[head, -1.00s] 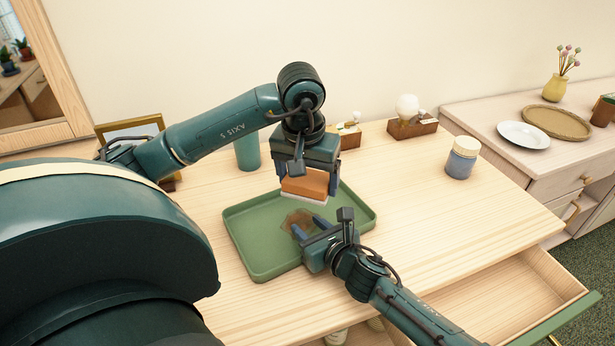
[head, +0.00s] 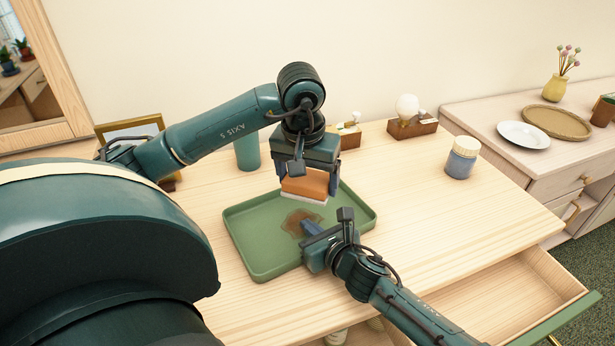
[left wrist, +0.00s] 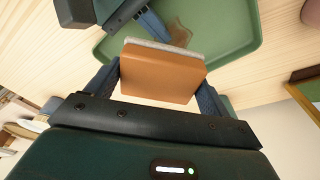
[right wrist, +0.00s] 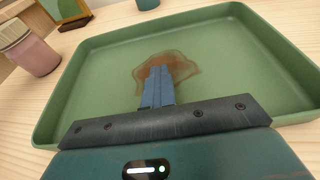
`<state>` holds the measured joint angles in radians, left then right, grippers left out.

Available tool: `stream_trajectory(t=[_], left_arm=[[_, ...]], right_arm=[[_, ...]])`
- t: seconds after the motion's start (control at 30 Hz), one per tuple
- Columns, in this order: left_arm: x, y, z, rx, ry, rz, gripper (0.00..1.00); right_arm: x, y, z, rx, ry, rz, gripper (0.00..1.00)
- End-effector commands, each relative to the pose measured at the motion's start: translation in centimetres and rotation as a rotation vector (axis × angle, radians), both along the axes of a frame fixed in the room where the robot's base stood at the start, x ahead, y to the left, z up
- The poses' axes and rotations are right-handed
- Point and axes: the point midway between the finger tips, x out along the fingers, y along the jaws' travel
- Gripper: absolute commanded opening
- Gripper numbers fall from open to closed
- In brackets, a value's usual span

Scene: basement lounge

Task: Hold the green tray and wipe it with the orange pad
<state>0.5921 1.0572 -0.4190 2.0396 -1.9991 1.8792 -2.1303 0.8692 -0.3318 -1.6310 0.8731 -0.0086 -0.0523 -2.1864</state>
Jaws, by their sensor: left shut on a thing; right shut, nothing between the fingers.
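The green tray (head: 258,262) lies on the wooden table, with a brown stain (head: 300,222) on its floor; the stain also shows in the right wrist view (right wrist: 178,66). My left gripper (head: 304,186) is shut on the orange pad (head: 306,184), its pale underside facing down above the tray's far part. My right gripper (head: 312,228) is shut and empty over the tray's near right part. In the right wrist view its blue fingers (right wrist: 158,88) are together in front of the stain. I cannot tell whether they touch the tray.
A blue jar with a pale lid (head: 461,158) stands at right on the table. A teal cup (head: 247,152), a picture frame (head: 130,130) and wooden holders (head: 412,126) stand at the back. An open drawer (head: 510,300) juts out at front right.

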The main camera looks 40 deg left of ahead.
Motion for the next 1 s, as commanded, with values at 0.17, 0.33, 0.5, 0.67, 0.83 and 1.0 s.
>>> stream_trajectory(t=[0.17, 0.33, 0.5, 0.67, 0.83, 1.0], left_arm=[[0.0, 0.0, 0.0, 0.0, 0.0, 0.0, 0.63], [0.0, 0.0, 0.0, 0.0, 0.0, 0.0, 0.63], [0.0, 0.0, 0.0, 0.0, 0.0, 0.0, 0.63], [0.0, 0.0, 0.0, 0.0, 0.0, 0.0, 0.63], [0.0, 0.0, 0.0, 0.0, 0.0, 0.0, 0.63], [0.0, 0.0, 0.0, 0.0, 0.0, 0.0, 0.63]], right_arm=[[0.0, 0.0, 0.0, 0.0, 0.0, 0.0, 0.0], [0.0, 0.0, 0.0, 0.0, 0.0, 0.0, 0.07], [0.0, 0.0, 0.0, 0.0, 0.0, 0.0, 0.21], [0.0, 0.0, 0.0, 0.0, 0.0, 0.0, 0.23], [0.0, -0.2, 0.0, -0.001, 0.0, 0.0, 0.23], [-0.3, -1.2, 0.3, -0.001, -0.001, 0.0, 0.23]])
